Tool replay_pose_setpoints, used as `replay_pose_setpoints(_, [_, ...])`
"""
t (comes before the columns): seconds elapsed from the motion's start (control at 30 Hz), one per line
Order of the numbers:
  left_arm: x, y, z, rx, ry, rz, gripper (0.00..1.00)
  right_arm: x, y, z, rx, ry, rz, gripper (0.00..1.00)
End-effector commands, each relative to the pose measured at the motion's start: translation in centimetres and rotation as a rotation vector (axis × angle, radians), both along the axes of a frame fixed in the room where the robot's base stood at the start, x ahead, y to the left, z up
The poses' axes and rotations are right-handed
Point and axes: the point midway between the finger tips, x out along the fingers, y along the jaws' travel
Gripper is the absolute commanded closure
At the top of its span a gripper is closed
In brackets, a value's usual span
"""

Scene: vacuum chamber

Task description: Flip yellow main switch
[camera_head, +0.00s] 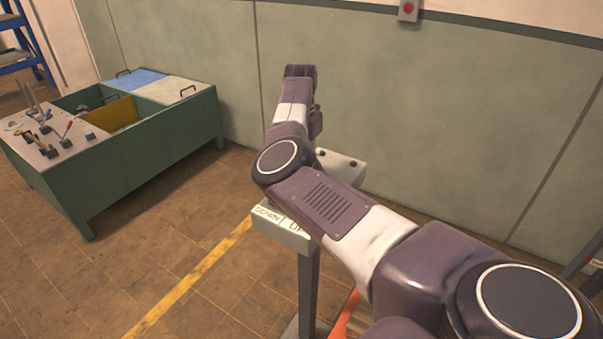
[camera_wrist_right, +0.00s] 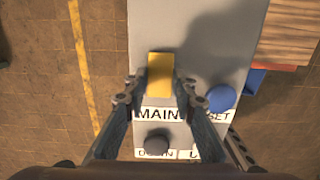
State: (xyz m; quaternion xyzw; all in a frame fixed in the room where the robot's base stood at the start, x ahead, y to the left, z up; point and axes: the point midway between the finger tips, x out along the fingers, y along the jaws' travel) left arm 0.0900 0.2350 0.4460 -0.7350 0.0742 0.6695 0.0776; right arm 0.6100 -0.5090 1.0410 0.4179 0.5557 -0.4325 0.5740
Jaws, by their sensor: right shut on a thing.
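The yellow main switch (camera_wrist_right: 160,68) stands on a grey panel (camera_wrist_right: 155,25) in the right wrist view, above a label reading MAIN. My right gripper (camera_wrist_right: 160,88) has one finger on each side of the switch and is shut on it. In the head view my right arm reaches over the control stand (camera_head: 283,233) and covers the switch; a piece of the panel (camera_head: 340,163) shows behind the arm. My left gripper is in neither view.
A blue button (camera_wrist_right: 222,98) sits right of the switch, and a dark knob (camera_wrist_right: 157,143) sits below it. A green workbench (camera_head: 130,155) with tools stands at the left. A red button box (camera_head: 408,9) is on the wall. The floor left of the stand is clear.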

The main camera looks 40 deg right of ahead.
Motion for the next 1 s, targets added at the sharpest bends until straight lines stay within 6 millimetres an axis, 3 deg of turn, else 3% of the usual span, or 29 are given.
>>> replay_pose_setpoints(0.47, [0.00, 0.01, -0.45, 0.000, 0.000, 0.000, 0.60, 0.00, -0.04, 0.09, 0.039, 0.009, 0.002, 1.00])
replay_pose_setpoints(0.5, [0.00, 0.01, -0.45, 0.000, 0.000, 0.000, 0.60, 0.00, -0.04, 0.09, 0.038, 0.009, 0.002, 0.73])
replay_pose_setpoints(0.63, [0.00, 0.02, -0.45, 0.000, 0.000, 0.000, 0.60, 0.01, -0.04, 0.10, 0.038, 0.009, 0.002, 0.59])
replay_pose_setpoints(1.0, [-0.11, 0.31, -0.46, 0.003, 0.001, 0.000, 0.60, 0.06, -0.05, 0.64, 0.037, 0.008, 0.002, 0.58])
